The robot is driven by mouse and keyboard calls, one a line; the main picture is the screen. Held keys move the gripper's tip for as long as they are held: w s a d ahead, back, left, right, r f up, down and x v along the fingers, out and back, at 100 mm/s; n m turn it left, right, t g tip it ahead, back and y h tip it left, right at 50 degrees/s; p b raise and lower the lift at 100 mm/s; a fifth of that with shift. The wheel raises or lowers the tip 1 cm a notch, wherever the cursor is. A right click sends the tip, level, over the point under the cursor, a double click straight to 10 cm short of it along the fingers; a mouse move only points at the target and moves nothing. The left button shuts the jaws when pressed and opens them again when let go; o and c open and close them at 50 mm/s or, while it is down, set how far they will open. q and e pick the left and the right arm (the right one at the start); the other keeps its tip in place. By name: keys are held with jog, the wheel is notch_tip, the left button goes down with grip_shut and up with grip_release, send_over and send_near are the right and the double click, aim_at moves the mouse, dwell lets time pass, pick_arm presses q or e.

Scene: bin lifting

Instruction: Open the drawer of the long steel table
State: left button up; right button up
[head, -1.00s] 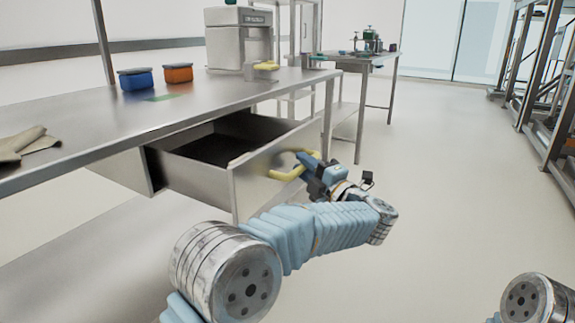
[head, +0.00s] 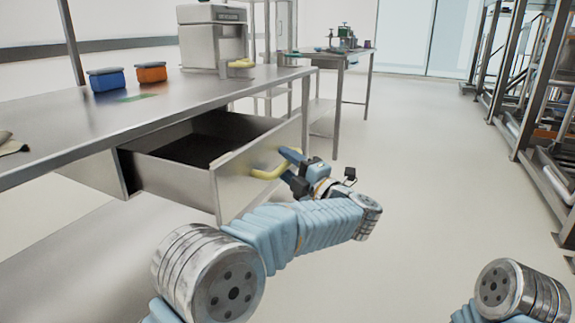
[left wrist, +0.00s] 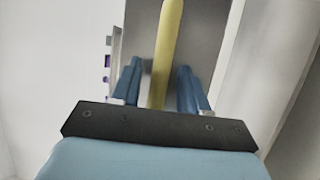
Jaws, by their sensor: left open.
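The long steel table (head: 60,140) stands at the left in the head view. Its drawer (head: 222,190) is pulled well out under the tabletop, and its inside looks dark and empty. A yellow handle (head: 268,171) is on the drawer front. My left gripper (head: 287,165) is at the handle, with its blue fingers open. In the left wrist view the yellow handle (left wrist: 170,45) runs between the two spread fingers of the left gripper (left wrist: 160,88), with gaps visible on the sides. Of my right arm only a link shows at the bottom right; its gripper is out of view.
On the tabletop are a blue bin (head: 106,80), an orange bin (head: 151,72), a grey machine (head: 212,38) and a cloth (head: 10,144). A second table (head: 335,60) stands behind. Racks (head: 530,90) line the right. The floor between is clear.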

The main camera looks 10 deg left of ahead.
pick_arm(q)
jog(key=v, duration=1.4)
jog(key=shift+w+a+f, duration=0.1)
jog(key=w+a+f+m+t+h+p, duration=0.1)
jog(key=w+a+f+m+h+p, duration=0.1)
jog(key=w+a+f+m+h, duration=0.25)
jog(key=w+a+f+m+t+h+p, duration=0.1)
jog(key=w+f+m+h, duration=0.15)
jog(key=f+m, duration=0.4)
jog(key=w+a+f+m+t+h+p, duration=0.1)
jog(key=w+a+f+m+h+p, duration=0.2)
jog(key=f, duration=0.5)
jog(key=s+a+f+m+g+h, duration=0.2)
jog(key=s+f+m+g, duration=0.1)
jog(key=f, duration=0.4)
jog(key=s+a+f+m+g+h, duration=0.1)
jog(key=s+f+m+g+h, duration=0.15)
jog(key=f, duration=0.35)
jog(key=s+a+f+m+g+h+p, duration=0.1)
jog(key=s+f+g, duration=0.2)
jog(key=s, duration=0.6)
jog(key=s+a+f+m+g+h+p, duration=0.1)
jog(key=s+f+g, duration=0.3)
jog(key=s, duration=0.6)
jog(key=s+a+f+m+g+h+p, duration=0.1)
jog(key=s+f+m+g+h+p, duration=0.1)
jog(key=s, duration=0.7)
jog(key=shift+s+a+f+m+g, duration=0.35)
jog(key=shift+f+m+g, duration=0.3)
jog(key=shift+f, duration=0.15)
